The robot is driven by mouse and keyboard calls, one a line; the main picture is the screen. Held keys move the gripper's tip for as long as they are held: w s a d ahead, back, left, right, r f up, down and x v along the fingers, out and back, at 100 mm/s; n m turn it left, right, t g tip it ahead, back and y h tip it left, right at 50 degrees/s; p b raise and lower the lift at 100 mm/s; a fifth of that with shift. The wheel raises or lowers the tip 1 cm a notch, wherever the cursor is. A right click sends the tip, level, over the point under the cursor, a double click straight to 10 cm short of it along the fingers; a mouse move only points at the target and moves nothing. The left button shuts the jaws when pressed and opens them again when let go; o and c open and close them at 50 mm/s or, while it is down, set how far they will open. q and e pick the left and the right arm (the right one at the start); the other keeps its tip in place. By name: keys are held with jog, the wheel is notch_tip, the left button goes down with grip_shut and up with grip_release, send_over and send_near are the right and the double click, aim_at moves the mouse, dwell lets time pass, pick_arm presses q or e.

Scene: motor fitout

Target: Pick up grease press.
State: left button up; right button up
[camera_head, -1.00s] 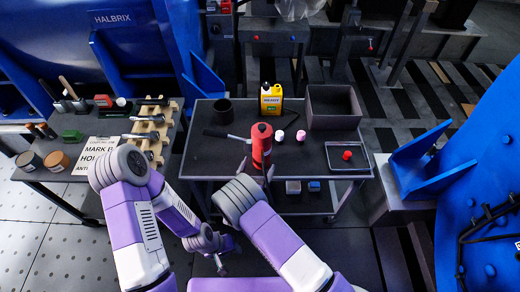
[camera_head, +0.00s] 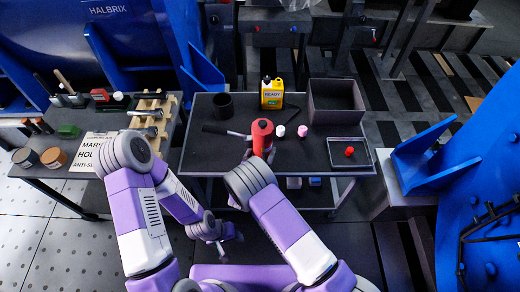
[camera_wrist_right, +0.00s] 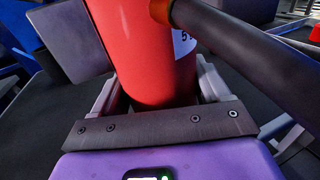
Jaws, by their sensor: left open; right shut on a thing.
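The grease press is a red upright cylinder (camera_head: 262,138) with a silver rod and dark handle reaching left over the near middle of the dark cart top. In the right wrist view its red body (camera_wrist_right: 145,50) stands between the fingers, with a white label partly visible and a dark bar crossing at the right. My right gripper (camera_head: 262,154) is shut on its lower body. The press's base is hidden, so I cannot tell whether it touches the cart. My left gripper (camera_head: 222,248) is open and empty, low in front of the cart, far from the press.
On the cart (camera_head: 205,158) are a yellow bottle (camera_head: 272,94), a dark cup (camera_head: 222,106), a grey bin (camera_head: 336,101), pink and white pieces, and a tray with a red knob (camera_head: 349,152). A tool table stands left; a blue bracket (camera_head: 420,160) stands right.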

aim_at(259, 149)
jog(key=c, duration=0.5)
jog(key=shift+o, duration=0.2)
jog(key=shift+w+r, duration=0.15)
jog(key=shift+r, duration=0.45)
notch_tip(259, 149, up, 9)
jog(key=p, duration=0.4)
jog(key=shift+r, duration=0.1)
jog(key=shift+f+b, duration=1.2)
jog(key=shift+f, duration=0.15)
jog(key=shift+f+b, duration=0.85)
jog(key=shift+f, duration=0.45)
jog(key=shift+f, duration=2.35)
jog(key=o, duration=1.4)
jog(key=shift+f, duration=0.15)
